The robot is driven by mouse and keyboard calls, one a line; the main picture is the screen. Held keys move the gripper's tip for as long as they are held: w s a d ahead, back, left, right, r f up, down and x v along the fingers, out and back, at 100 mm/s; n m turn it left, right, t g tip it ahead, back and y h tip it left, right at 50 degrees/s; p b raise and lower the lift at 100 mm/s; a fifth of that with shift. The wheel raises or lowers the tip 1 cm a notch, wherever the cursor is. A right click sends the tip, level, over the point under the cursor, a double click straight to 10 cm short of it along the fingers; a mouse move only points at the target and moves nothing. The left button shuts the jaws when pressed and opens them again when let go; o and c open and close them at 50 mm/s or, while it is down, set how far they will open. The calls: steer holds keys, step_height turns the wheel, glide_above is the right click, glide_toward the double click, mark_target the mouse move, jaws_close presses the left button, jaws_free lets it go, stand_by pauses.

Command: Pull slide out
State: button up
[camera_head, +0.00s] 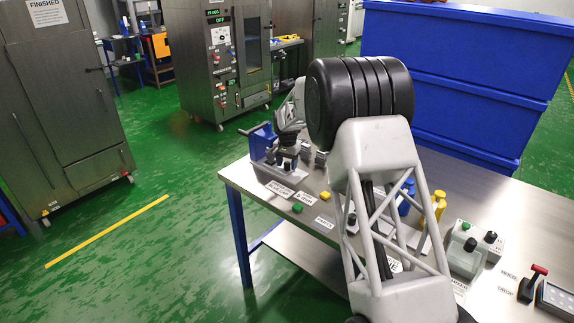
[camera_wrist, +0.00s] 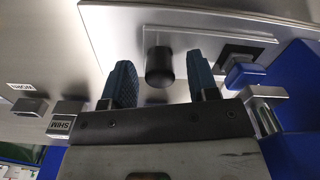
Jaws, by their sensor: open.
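No part in view is labelled as the slide. A black round knob (camera_wrist: 159,67) sits on a pale metal plate (camera_wrist: 215,40) in the wrist view, and I cannot tell if these belong to the slide. My gripper (camera_wrist: 163,82) is open, with one dark ribbed finger on each side of the knob; I see no clear contact. In the head view my gripper (camera_head: 287,163) is down at the blue fixture (camera_head: 262,142) on the table's left end. My arm and gripper hide most of that fixture.
A blue block (camera_wrist: 244,76) is right of the fingers, and a block marked SHIM (camera_wrist: 62,126) is left. The metal table (camera_head: 465,180) holds a green button (camera_head: 297,208), a yellow button (camera_head: 325,195) and a grey control box (camera_head: 466,250). Blue bins (camera_head: 450,70) stand behind.

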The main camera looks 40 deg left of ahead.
steer(key=shift+f, duration=0.35)
jaws_close()
steer(key=shift+w+d, duration=0.1)
steer(key=shift+d, duration=6.15)
steer(key=shift+c, duration=0.7)
jaws_free()
steer(key=shift+d, duration=0.15)
steer(key=shift+o, duration=0.7)
